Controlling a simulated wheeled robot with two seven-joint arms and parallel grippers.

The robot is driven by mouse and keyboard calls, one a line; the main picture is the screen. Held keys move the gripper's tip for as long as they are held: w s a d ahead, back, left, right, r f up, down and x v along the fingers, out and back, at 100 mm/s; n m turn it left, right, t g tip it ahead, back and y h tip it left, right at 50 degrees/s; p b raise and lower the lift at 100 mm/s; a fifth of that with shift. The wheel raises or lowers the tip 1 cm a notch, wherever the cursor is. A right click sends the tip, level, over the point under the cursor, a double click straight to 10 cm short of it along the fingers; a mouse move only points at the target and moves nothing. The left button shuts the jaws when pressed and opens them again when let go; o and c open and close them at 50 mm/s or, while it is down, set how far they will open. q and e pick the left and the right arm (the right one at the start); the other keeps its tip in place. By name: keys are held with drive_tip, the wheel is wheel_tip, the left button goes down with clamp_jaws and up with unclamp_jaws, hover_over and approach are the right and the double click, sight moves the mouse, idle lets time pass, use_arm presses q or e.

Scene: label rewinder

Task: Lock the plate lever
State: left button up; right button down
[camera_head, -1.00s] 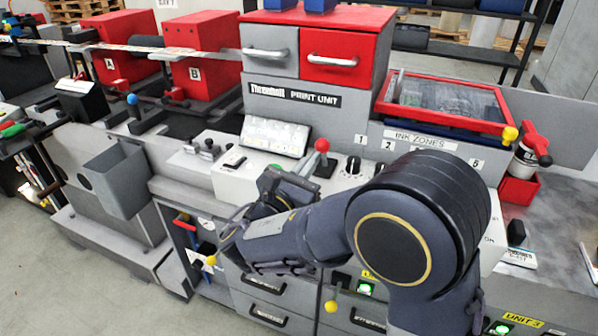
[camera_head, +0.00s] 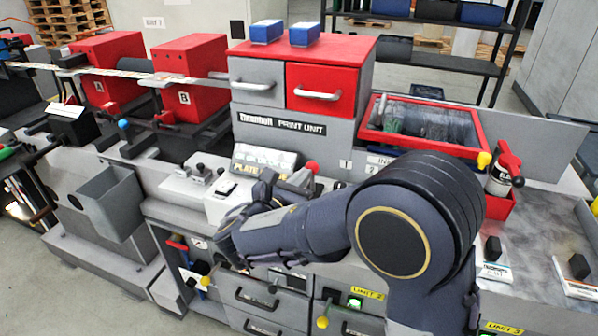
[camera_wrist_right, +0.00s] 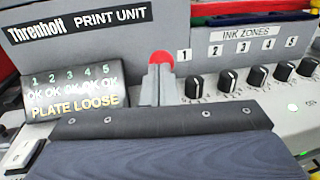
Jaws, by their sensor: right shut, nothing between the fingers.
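A lever with a red ball knob (camera_head: 312,167) stands on the print unit's sloping control panel. In the right wrist view the red knob (camera_wrist_right: 162,60) shows just above and behind my fingertips, and its shaft is hidden. I see no label on this lever. My right gripper (camera_head: 285,184) is shut and empty, close to the knob on its left in the head view. Whether it touches the lever I cannot tell. The display (camera_wrist_right: 72,92) beside it reads OK under numbers 1 to 5 and "PLATE LOOSE". My left gripper is not in view.
A row of black ink zone knobs (camera_wrist_right: 255,77) lies right of the lever. Red and grey drawers (camera_head: 320,87) rise behind the panel. A red-framed tray (camera_head: 422,124) is at the back right. A yellow-ball handle (camera_head: 322,322) projects below my arm.

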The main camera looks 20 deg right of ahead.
drive_tip(key=shift+w+d+r+p, duration=0.45)
drive_tip(key=shift+w+r+p, duration=0.05)
drive_tip(key=shift+w+r, duration=0.1)
drive_tip(key=shift+w+d+r, duration=0.2)
drive_tip(key=shift+w+d, duration=0.4)
drive_tip(key=shift+w, duration=0.25)
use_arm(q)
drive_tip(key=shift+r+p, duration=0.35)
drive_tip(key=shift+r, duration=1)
use_arm(e)
drive_tip(key=shift+x, duration=1.1)
drive_tip(key=shift+w+a+r, duration=0.1)
drive_tip(key=shift+w+r, duration=0.05)
drive_tip(key=shift+w, duration=0.05)
